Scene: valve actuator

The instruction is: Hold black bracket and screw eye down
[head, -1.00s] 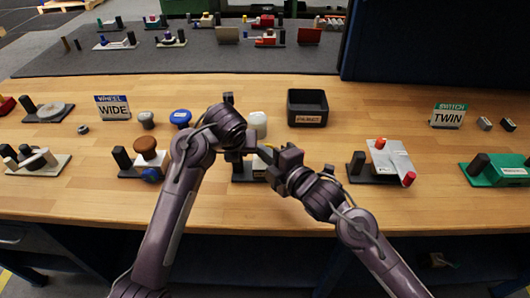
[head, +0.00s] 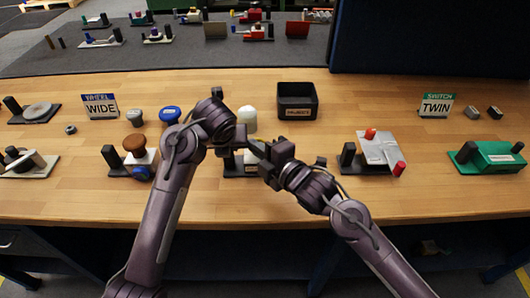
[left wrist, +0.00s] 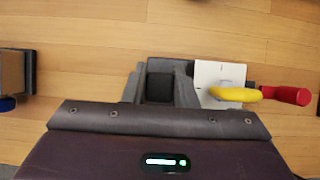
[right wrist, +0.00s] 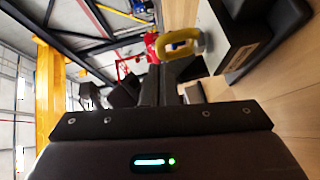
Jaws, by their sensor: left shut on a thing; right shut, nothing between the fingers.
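The black bracket (left wrist: 160,86) is an upright black post between the fingers of my left gripper (left wrist: 160,82), which is shut on it. Beside it, a white plate (left wrist: 207,74) carries the yellow screw eye (left wrist: 232,94), with a red handle (left wrist: 286,95) reaching out to the right. In the head view, my left gripper (head: 230,156) and right gripper (head: 259,148) mostly hide this unit. My right gripper is shut and empty. In the right wrist view, the yellow eye (right wrist: 184,47) appears just beyond its fingertips (right wrist: 168,80); contact cannot be told.
A black open bin (head: 297,111) and a white knob (head: 247,120) stand behind the grippers. A brown-knobbed unit (head: 135,145) is left, and a plate with red knobs (head: 381,149) is right. Bare wood lies along the front edge.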

